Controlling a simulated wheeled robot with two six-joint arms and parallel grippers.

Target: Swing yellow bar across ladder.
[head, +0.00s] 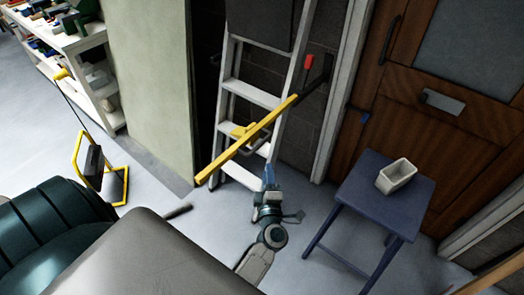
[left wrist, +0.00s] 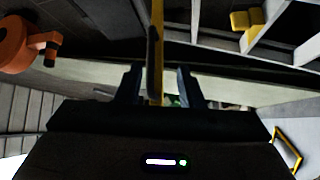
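The yellow bar (head: 225,161) slants across the front of the ladder (head: 250,93) in the head view, its lower end at the left and its upper end at the right. A grey handle (head: 257,147) sits at its underside. A yellow bracket (head: 240,131) shows behind the bar at the ladder. My left gripper (head: 269,172) is just below the bar. In the left wrist view its two fingers (left wrist: 159,86) stand apart, with the yellow bar (left wrist: 158,12) and a dark handle (left wrist: 152,48) between them in the picture. Contact cannot be told. My right gripper is not in view.
A blue table (head: 350,190) with a pale box (head: 396,176) stands at the right, before a wooden door (head: 463,115). A yellow stand (head: 78,155) and loaded shelves (head: 88,42) are at the left. Bare floor (head: 165,185) shows between the stand and ladder.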

